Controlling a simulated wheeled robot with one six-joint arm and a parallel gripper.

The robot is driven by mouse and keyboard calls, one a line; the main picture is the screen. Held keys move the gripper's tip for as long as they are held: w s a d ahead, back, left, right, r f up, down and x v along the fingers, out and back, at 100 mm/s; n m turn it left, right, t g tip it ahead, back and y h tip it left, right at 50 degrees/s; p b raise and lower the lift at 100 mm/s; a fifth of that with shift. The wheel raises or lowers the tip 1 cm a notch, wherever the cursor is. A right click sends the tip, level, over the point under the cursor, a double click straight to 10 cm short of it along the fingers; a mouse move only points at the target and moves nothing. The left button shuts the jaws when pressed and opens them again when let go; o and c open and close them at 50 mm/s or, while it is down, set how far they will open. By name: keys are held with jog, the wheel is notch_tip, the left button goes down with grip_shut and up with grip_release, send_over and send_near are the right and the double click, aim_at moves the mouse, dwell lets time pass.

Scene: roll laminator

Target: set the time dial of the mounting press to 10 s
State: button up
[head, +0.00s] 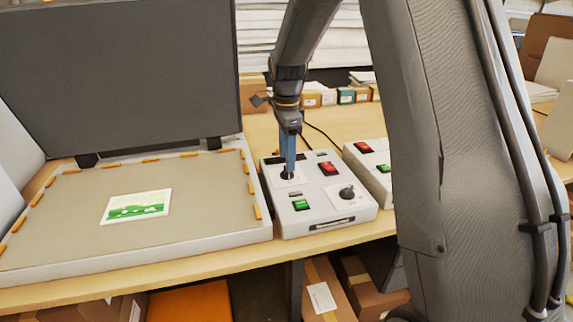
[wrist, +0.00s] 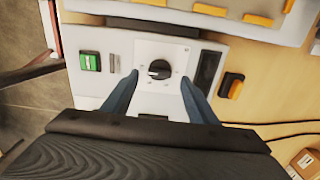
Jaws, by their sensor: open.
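The mounting press (head: 190,220) lies at the left with its dark lid raised. Its white control box (head: 325,222) stands at its right. A black dial (wrist: 159,69) on a white square plate is centred in the wrist view; in the head view it is mostly hidden under my fingers. A pale mark shows on its knob; the scale is too small to read. My gripper (wrist: 160,78) is open, pointing down, one blue finger on each side of the dial; I cannot tell whether they touch it. A second black dial (head: 347,191) sits at the box's front right.
The box also has a green switch (head: 301,204) and a red switch (head: 328,168). Another control box (head: 366,166) stands to the right, partly behind my arm. A green picture (head: 138,207) lies on the press bed among orange clips. Cables run behind the box.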

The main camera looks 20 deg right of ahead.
jog(key=shift+r+b, duration=0.55)
jog(key=shift+r, duration=1.8)
jog(key=s+f+n, duration=0.1)
jog(key=s+n, duration=0.1)
jog(key=s, duration=0.1)
jog(key=s+f+n, duration=0.1)
jog(key=s+n, duration=0.2)
jog(key=s, duration=0.1)
jog(key=s+f+n, duration=0.2)
jog(key=s+n, duration=0.1)
jog(key=s, duration=0.1)
jog(key=shift+t, duration=0.3)
jog(key=s+f+n, duration=0.2)
jog(key=s+n, duration=0.3)
jog(key=s, duration=0.2)
jog(key=s+f+n, duration=0.3)
jog(key=s+n, duration=0.2)
jog(key=s, duration=0.2)
jog(key=shift+s+a+t+b, duration=0.15)
jog(key=shift+t+b, duration=0.25)
jog(key=shift+b, duration=0.05)
